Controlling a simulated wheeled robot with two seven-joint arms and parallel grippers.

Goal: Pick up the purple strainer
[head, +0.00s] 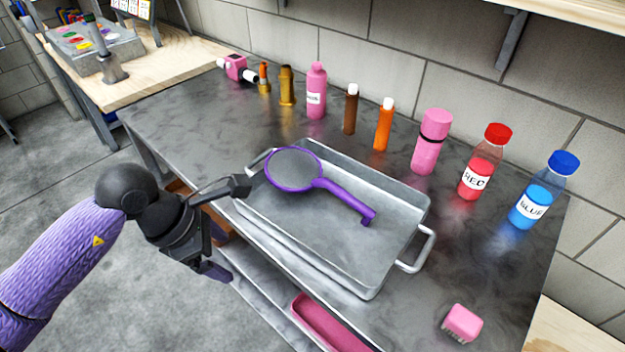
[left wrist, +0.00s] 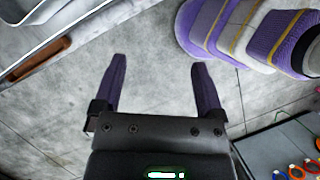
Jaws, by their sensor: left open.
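The purple strainer (head: 293,186) has a round grey mesh, a purple rim and a purple handle. It lies in the grey metal tray (head: 330,262) on the table, its mesh at the tray's back left and its handle pointing right toward the tray's middle. My left gripper (head: 232,228) is open and empty, left of the tray's near-left side and apart from the strainer. In the left wrist view the gripper (left wrist: 158,65) shows two spread purple fingers with bare floor behind them. The strainer does not show there. My right gripper is in neither view.
Several bottles stand along the table's back, including a red one (head: 477,172) and a blue one (head: 532,204). A pink bin (head: 325,325) is below the front edge. The tray's raised walls surround the strainer.

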